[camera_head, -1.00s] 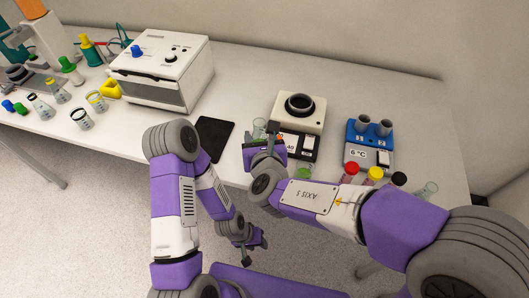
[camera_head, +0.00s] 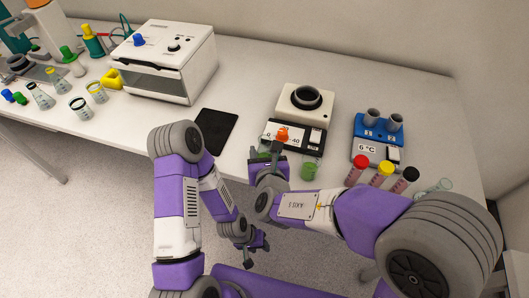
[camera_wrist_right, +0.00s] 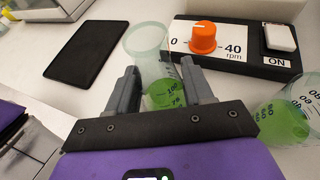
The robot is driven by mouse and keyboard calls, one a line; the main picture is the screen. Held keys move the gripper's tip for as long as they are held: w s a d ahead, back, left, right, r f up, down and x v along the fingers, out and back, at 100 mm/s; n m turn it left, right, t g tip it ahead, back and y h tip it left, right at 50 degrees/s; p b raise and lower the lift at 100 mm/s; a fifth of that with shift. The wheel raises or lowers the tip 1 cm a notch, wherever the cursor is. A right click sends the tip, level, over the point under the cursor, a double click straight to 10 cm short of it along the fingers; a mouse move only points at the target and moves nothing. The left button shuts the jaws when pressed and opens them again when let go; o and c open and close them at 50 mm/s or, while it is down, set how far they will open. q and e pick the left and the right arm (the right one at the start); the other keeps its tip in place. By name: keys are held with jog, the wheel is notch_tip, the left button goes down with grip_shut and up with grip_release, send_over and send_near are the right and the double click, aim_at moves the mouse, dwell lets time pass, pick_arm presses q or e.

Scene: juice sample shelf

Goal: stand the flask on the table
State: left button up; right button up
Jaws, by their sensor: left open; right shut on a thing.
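The flask (camera_wrist_right: 146,42), clear with green liquid and printed marks, is between the fingers of my right gripper (camera_wrist_right: 160,85) in the right wrist view. The gripper is shut on it, and the flask's clear part points away toward the black pad. In the head view my right gripper (camera_head: 268,153) is over the table's front edge, in front of the stirrer, and mostly hides the flask. I cannot tell whether the flask touches the table (camera_head: 345,101). My left gripper (camera_head: 254,242) is open and empty, low in front of the table.
A stirrer with an orange knob (camera_head: 283,133) stands just behind. A black pad (camera_head: 216,131) lies left.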

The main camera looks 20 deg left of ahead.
jog(key=shift+f, duration=0.15)
jog(key=o, duration=1.1)
jog(key=shift+r, duration=0.25)
jog(key=v, duration=1.2)
jog(key=shift+f+b, duration=0.15)
jog(key=shift+b, duration=0.25)
jog(key=shift+s, duration=0.1)
